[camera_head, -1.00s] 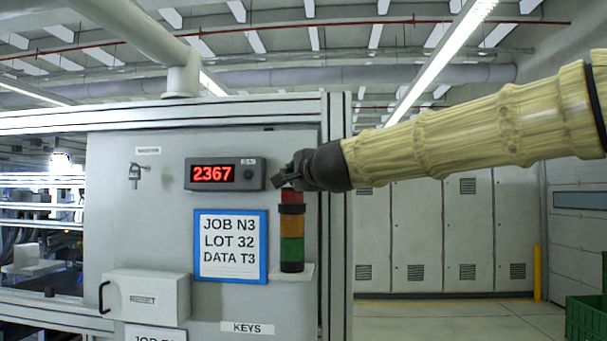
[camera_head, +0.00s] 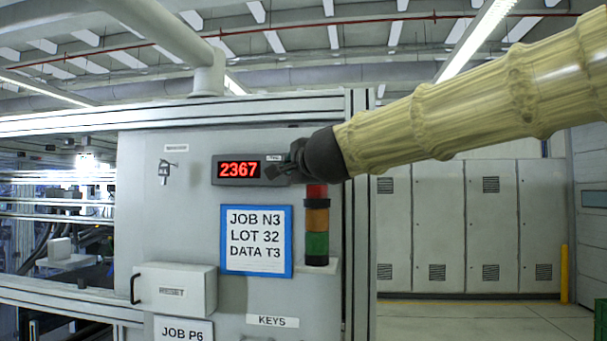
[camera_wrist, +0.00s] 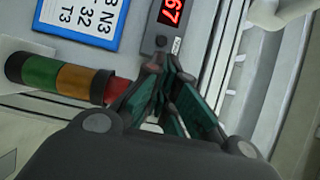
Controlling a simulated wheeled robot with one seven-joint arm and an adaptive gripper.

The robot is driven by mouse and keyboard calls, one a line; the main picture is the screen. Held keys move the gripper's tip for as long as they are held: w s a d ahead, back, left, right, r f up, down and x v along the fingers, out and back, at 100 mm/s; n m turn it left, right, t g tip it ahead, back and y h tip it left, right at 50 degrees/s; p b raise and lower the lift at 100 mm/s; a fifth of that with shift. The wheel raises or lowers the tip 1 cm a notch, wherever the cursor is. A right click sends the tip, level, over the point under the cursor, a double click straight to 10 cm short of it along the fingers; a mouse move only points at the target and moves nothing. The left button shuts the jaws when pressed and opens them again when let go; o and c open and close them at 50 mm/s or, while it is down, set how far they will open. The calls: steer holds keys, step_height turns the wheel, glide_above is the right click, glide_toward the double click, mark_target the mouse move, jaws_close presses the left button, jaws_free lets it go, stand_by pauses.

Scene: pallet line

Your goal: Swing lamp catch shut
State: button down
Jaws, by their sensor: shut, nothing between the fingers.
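A small dark metal fitting, perhaps the lamp catch (camera_head: 167,172), hangs on the upper left of the grey panel (camera_head: 140,225). Its label is too small to read, and I cannot tell its exact position. The stack lamp (camera_head: 317,245), red over amber over green, stands on a small shelf at the panel's right; it also shows in the wrist view (camera_wrist: 75,80). My gripper (camera_head: 278,171) is shut and empty in front of the right end of the red-digit display (camera_head: 239,170), above the lamp. It hides that end of the display. In the wrist view my fingertips (camera_wrist: 158,68) are together.
A blue-framed job sign (camera_head: 256,241) is below the display. A grey box (camera_head: 175,289) with a black handle juts out at lower left. A KEYS label (camera_head: 271,321) is below the sign. Grey cabinets (camera_head: 458,225) stand behind, with open floor before them.

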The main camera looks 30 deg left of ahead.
steer(key=s+d+b, duration=0.1)
steer(key=s+b, duration=0.1)
steer(key=s, duration=0.4)
steer(key=shift+s+f, duration=0.15)
steer(key=shift+s+d, duration=0.1)
steer(key=shift+s, duration=0.05)
stand_by(0.3)
